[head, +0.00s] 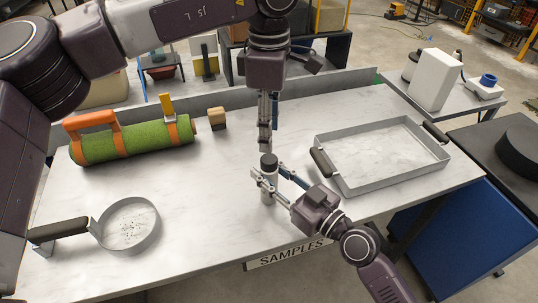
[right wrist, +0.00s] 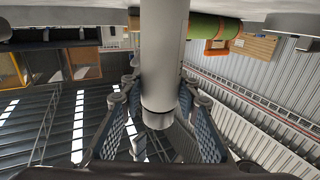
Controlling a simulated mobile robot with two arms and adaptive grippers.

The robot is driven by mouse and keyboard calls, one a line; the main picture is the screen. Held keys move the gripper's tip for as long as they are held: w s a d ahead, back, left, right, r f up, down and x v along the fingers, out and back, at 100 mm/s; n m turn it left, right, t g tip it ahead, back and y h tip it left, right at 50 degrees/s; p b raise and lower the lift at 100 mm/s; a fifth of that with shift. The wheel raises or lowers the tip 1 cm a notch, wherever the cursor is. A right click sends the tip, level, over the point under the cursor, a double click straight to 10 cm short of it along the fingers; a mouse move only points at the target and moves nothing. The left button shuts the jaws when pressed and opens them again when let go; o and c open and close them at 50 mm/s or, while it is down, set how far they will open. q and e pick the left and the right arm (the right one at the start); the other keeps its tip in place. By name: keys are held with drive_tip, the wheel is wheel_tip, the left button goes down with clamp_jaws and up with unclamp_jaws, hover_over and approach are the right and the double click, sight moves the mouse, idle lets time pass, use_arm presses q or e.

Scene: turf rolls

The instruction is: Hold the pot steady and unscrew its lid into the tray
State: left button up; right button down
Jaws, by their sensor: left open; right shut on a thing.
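The pot (head: 268,188) is a slim grey cylinder, upright on the white table near its middle. Its black lid (head: 268,162) sits on top. My right gripper (head: 268,181) comes in from the lower right and is shut around the pot's body. The right wrist view shows the pot (right wrist: 163,50) between its two fingers. My left gripper (head: 266,147) points straight down just above the lid, open, its fingers seen nearly edge-on. I cannot tell whether they touch the lid. The shallow grey tray (head: 400,180) with dark handles lies to the right, empty.
A green turf roll (head: 140,142) with orange straps and a wooden block (head: 217,118) lie at the back left. A round sieve (head: 155,238) with a dark handle is at the front left. A low grey rail (head: 340,86) runs along the back edge. Table between pot and sieve is clear.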

sight(269, 158)
use_arm(q)
drive_tip(key=m, duration=2.1)
drive_tip(key=shift+f, duration=4.05)
drive_tip(key=shift+c, duration=0.7)
